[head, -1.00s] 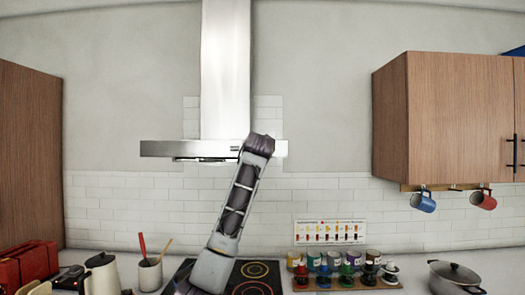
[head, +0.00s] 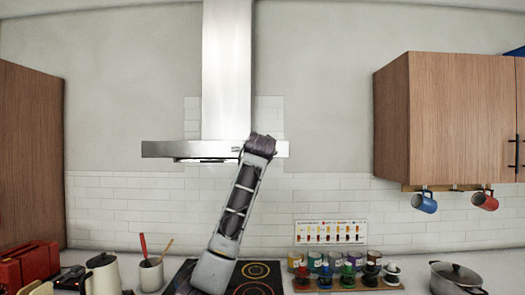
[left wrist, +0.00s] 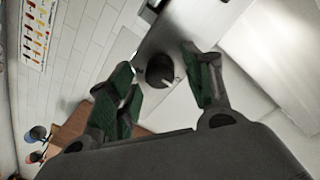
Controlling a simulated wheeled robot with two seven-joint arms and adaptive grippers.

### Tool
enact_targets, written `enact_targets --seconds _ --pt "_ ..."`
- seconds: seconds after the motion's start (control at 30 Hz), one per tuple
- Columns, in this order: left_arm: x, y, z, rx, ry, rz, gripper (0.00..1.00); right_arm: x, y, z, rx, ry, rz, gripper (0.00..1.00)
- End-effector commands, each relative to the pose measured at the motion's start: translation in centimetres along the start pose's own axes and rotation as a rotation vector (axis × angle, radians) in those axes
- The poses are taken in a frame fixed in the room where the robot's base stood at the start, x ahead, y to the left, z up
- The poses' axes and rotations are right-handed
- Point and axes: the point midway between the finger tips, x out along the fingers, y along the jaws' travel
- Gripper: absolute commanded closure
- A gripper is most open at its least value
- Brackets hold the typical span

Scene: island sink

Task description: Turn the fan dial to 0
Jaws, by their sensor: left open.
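The fan dial (left wrist: 160,70) is a round black knob on the steel underside or front strip of the range hood (left wrist: 215,25). A small pale mark shows near its lower right edge; I cannot read any numbers. My left gripper (left wrist: 159,64) is open, with its green-padded fingers on either side of the dial. I cannot tell whether they touch it. In the head view the range hood (head: 215,150) hangs over the stove, my left arm reaches up to its right part, and the dial and fingertips are hidden. My right gripper is not in view.
A wooden cupboard (head: 440,115) with hanging mugs (head: 424,202) is at the right.

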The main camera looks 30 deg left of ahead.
Motion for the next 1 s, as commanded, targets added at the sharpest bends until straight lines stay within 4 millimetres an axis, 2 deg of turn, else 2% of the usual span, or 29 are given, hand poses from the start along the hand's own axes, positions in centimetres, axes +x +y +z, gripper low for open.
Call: enact_targets --seconds 0.27,1.0 --pt "-2.3 0.0 0.0 0.0 0.001 0.0 0.49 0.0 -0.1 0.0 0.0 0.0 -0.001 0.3" --pt "-10.2 0.1 0.0 0.001 0.0 0.001 0.49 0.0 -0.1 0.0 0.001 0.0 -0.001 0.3"
